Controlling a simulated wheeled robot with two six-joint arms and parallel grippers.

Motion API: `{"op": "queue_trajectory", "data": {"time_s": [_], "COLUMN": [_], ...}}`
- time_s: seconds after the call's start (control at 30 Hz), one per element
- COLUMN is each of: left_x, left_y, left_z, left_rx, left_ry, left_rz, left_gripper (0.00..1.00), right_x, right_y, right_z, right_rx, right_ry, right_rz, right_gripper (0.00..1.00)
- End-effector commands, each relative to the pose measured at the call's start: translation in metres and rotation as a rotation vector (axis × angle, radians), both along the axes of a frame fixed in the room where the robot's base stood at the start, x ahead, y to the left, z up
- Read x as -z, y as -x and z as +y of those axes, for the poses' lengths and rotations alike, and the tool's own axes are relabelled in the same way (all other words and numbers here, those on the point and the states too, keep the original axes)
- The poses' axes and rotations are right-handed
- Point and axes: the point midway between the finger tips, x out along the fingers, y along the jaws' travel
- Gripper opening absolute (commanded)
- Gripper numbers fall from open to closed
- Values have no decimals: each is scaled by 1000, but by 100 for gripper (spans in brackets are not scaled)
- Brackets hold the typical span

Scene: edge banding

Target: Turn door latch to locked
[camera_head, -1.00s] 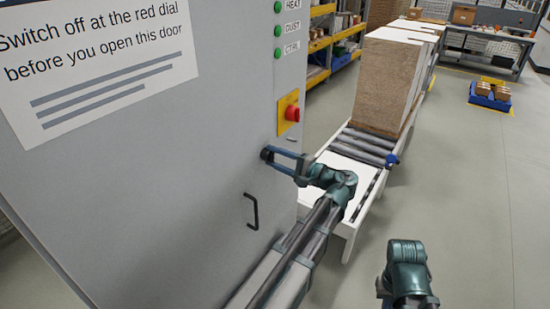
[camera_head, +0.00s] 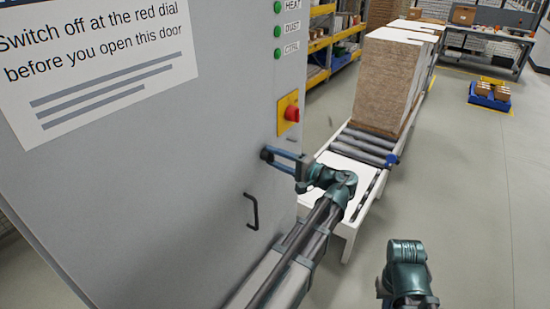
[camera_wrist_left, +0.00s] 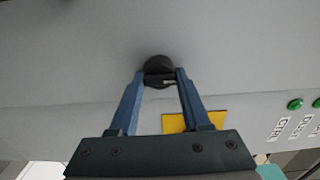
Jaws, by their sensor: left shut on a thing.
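The door latch is a round black knob (camera_wrist_left: 159,70) on the grey cabinet door (camera_head: 150,180); it also shows in the head view (camera_head: 266,153), partly covered by the fingers. A pale mark shows on its raised grip in the left wrist view. My left gripper (camera_head: 270,155) reaches the door from the right, and its blue fingers are shut on the latch, one on each side, in the left wrist view (camera_wrist_left: 161,78). My right arm (camera_head: 406,270) shows at the bottom right; its fingertips cannot be made out.
A red dial (camera_head: 291,114) on a yellow plate sits above and right of the latch, below several green lights (camera_head: 278,30). A black door handle (camera_head: 252,211) is below it. A roller conveyor (camera_head: 360,150) with stacked boards (camera_head: 385,80) stands at the right. Open floor lies further right.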

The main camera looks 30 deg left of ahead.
Motion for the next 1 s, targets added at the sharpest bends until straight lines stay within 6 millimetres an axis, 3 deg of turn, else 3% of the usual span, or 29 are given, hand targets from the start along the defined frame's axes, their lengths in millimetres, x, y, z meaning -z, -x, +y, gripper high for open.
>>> {"op": "queue_trajectory", "data": {"time_s": [0.03, 0.07, 0.2, 0.57, 0.73, 1.0], "left_x": [1, 1, 1, 0, 0, 0], "left_y": [1, 1, 0, 0, 1, 6], "left_z": [0, 0, 0, -4, -29, -88], "left_rx": [-1, -1, -1, 1, 5, 3], "left_ry": [3, 3, 2, 1, 1, 1], "left_rz": [-2, -2, -1, 0, 0, 0], "left_gripper": [0, 51, 76, 77, 77, 77], "right_x": [0, 0, 0, 0, 0, 0], "right_y": [0, 0, 0, 0, 0, 0], "right_z": [0, 0, 0, 0, 0, 0], "right_rx": [0, 0, 0, 0, 0, 0], "right_ry": [0, 0, 0, 0, 0, 0], "right_rz": [0, 0, 0, 0, 0, 0], "right_gripper": [0, 0, 0, 0, 0, 0]}}
